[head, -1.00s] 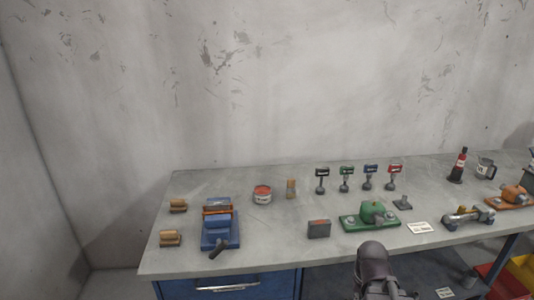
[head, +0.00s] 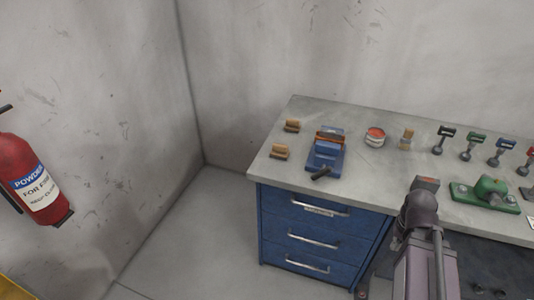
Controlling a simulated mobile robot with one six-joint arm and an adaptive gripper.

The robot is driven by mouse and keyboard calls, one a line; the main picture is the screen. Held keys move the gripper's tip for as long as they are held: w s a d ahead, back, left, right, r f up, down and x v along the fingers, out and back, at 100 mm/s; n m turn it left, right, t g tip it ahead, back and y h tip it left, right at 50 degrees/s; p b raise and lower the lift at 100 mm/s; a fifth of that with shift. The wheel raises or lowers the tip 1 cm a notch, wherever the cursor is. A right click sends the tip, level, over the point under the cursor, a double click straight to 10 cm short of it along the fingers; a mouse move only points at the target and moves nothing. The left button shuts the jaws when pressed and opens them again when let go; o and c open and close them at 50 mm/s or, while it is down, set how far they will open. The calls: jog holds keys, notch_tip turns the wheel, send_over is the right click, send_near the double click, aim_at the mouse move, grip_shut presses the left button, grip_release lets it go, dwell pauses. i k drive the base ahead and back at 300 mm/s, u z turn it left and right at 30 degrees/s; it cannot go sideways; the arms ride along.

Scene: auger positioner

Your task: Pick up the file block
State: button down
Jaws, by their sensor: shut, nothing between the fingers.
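No piece carries a readable name, so I cannot tell for sure which is the file block. Two small wooden blocks, a rear one (head: 292,126) and a front one (head: 280,152), lie at the left end of the workbench. A small upright wooden piece (head: 407,137) with a grey band stands right of a tin. A dark block with a red top (head: 427,183) is near the front edge, partly hidden behind my arm. My arm rises at the lower right, in front of the bench. My gripper itself is not visible.
The grey bench top (head: 285,182) carries a blue vise (head: 326,157), a red-topped tin (head: 375,138), several upright coloured tools and a green device (head: 487,192). Blue drawers (head: 317,233) are below. A fire extinguisher (head: 30,178) hangs left. The floor left of the drawers is clear.

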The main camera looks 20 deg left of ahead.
aim_at(279, 151)
jog(key=z, duration=0.35)
jog(key=i, duration=0.7)
jog(key=u, duration=0.1)
